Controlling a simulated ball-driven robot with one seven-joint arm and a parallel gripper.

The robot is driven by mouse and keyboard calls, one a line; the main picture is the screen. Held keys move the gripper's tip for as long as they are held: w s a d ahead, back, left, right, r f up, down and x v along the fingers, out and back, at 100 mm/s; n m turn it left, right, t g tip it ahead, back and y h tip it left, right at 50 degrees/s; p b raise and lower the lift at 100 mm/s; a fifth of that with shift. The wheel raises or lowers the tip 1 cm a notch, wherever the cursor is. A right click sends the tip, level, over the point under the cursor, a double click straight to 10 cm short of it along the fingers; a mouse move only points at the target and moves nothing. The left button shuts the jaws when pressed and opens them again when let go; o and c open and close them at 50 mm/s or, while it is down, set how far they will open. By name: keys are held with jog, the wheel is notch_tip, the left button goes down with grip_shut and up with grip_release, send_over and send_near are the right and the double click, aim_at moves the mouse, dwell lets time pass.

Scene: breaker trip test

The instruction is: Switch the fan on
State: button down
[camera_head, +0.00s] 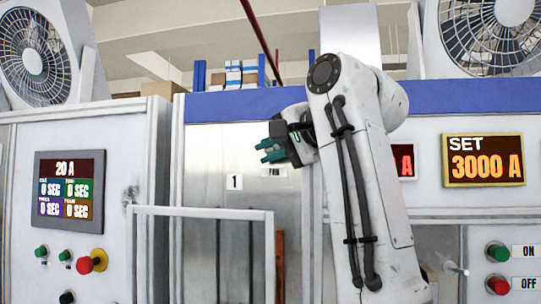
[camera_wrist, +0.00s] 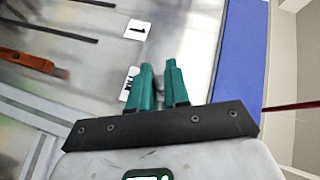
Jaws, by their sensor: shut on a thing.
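My gripper (camera_head: 268,151) is at the metal panel (camera_head: 207,150) in the middle, just above the small FAN label (camera_head: 274,172). In the wrist view its two green fingers (camera_wrist: 160,85) are close together, with a small grey piece (camera_wrist: 159,75) between them. It sits by the label, partly covered by a finger, and appears to be the fan switch. The fingers hide most of it, and its position cannot be told. A large fan (camera_head: 36,58) stands at the top left and another (camera_head: 490,35) at the top right.
A control box with a 20 A screen (camera_head: 69,190) and several buttons is at left. A 3000 A display (camera_head: 484,160), a green ON button (camera_head: 497,251) and a red OFF button (camera_head: 498,285) are at right. A grey rail (camera_head: 200,213) stands before the panel.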

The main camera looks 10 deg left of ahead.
jog(key=shift+r+m+g+h, duration=0.4)
jog(key=shift+r+m+g, duration=0.2)
jog(key=shift+m+g, duration=0.25)
jog(key=shift+w+r+m+g+h, duration=0.2)
jog(key=shift+r+m+g+h, duration=0.15)
jog(key=shift+m+g, duration=0.5)
jog(key=shift+d+r, duration=0.1)
jog(key=shift+r, duration=0.05)
jog(key=c, duration=1.1)
grip_release()
jog(key=b+v, duration=0.2)
jog(key=v, duration=0.8)
jog(key=shift+d+r+b, duration=0.2)
jog(key=shift+d+b, duration=0.15)
